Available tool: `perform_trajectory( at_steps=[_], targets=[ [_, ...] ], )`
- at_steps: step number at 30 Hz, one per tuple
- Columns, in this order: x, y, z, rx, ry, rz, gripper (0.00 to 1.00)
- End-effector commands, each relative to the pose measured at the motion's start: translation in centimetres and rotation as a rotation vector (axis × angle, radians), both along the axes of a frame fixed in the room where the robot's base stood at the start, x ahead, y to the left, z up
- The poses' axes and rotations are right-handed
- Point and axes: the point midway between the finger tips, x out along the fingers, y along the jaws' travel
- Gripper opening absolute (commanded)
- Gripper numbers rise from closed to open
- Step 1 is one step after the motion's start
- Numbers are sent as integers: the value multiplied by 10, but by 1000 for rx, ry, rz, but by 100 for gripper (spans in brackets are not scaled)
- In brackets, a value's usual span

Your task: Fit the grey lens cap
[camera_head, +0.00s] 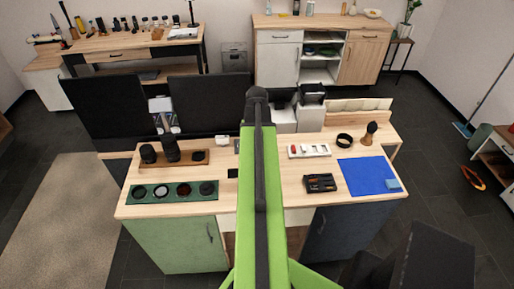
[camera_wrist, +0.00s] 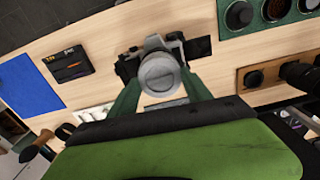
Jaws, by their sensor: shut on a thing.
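A grey lens cap (camera_wrist: 160,74) shows as a round disc between the two green fingers of my gripper (camera_wrist: 160,86) in the wrist view. My gripper is shut on it. The silver and black camera (camera_wrist: 152,45) is on the wooden table directly behind the cap, and the cap covers the view of its front. I cannot tell whether the cap touches the lens or is apart from it. In the head view my green arm hides the camera, the cap and my gripper.
A green tray (camera_head: 172,201) with several round pieces lies at front left, near a wooden board (camera_head: 187,159) with lenses. A black case (camera_head: 320,183), a blue cloth (camera_head: 368,176) and a white strip (camera_head: 308,150) lie right of my arm. Two dark monitors (camera_head: 209,101) stand behind.

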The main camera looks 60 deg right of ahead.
Motion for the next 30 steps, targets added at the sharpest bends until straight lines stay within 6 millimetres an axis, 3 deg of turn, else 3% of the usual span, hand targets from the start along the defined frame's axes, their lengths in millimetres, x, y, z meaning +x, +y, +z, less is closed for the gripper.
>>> perform_trajectory(
  at_steps=[2, 3, 9, 15, 18, 30],
  targets=[
    [0, 0, 0, 1, 1, 0, 5],
    [0, 0, 0, 1, 1, 0, 58],
    [0, 0, 0, 0, 0, 0, 82],
    [0, 0, 0, 0, 0, 0, 82],
    [0, 0, 0, 0, 0, 0, 93],
    [1, 0, 7, 0, 0, 1, 93]
  ],
)
